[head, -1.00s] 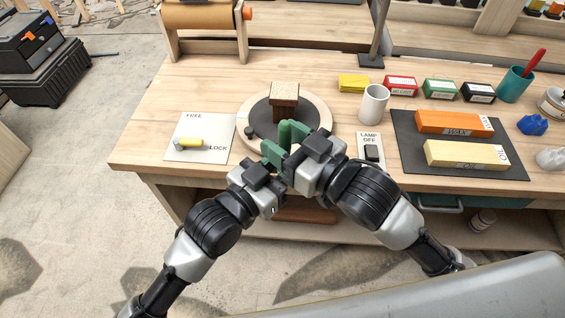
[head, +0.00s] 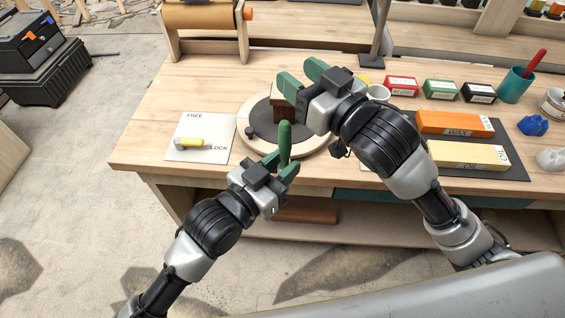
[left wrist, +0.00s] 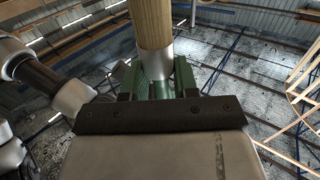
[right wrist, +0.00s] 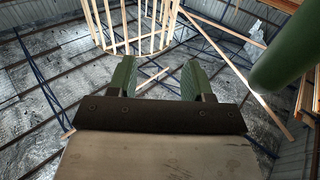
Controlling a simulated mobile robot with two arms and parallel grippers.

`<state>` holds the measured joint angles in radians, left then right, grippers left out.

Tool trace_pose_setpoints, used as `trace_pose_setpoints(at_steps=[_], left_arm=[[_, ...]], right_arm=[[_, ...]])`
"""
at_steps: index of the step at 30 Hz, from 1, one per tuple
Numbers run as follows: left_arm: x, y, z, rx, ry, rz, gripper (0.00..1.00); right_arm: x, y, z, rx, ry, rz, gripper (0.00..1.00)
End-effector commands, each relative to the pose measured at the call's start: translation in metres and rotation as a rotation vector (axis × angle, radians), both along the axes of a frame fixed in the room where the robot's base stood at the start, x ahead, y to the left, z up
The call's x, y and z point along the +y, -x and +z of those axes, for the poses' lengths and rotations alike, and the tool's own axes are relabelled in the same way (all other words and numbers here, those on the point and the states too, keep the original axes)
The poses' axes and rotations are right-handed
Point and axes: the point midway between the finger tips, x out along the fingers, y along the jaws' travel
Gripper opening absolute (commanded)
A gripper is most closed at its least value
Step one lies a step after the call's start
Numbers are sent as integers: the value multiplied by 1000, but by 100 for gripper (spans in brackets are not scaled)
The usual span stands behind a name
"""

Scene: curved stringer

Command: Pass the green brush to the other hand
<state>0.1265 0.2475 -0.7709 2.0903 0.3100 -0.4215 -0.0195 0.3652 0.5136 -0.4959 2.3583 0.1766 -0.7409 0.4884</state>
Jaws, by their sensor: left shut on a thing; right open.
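The green brush is held by my left gripper (head: 281,167), and its green end (head: 285,138) stands up from the jaws in front of the round turntable. My right gripper (head: 304,77) is open and empty, beyond and to the right of the brush, over the back of the turntable. In the right wrist view a green rounded bar (right wrist: 285,55), probably the brush, lies right of the open fingers (right wrist: 158,78), apart from them.
The turntable (head: 250,106) carries a wooden block (head: 283,118), partly hidden by my right gripper. Left is a white FREE/LOCK plate (head: 190,152) with a yellow lever.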

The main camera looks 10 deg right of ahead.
Motion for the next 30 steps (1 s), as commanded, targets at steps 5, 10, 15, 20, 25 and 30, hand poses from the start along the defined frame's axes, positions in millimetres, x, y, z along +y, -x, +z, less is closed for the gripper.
trace_pose_setpoints(at_steps=[5,10,15,20,25,30], left_arm=[[0,0,0,-1,1,0,6],[0,0,0,-1,1,0,6],[0,0,0,-1,1,0,6],[0,0,0,-1,1,0,6],[0,0,0,-1,1,0,6],[0,0,0,-1,1,0,6]], right_arm=[[-16,-17,-56,-233,410,-102,50],[-24,-11,-126,-526,943,-106,50],[-27,17,-206,-871,1467,25,50],[-31,50,-265,-1157,1774,192,50],[-38,85,-315,-1421,1964,369,50],[-63,66,-364,-1119,1927,380,50]])
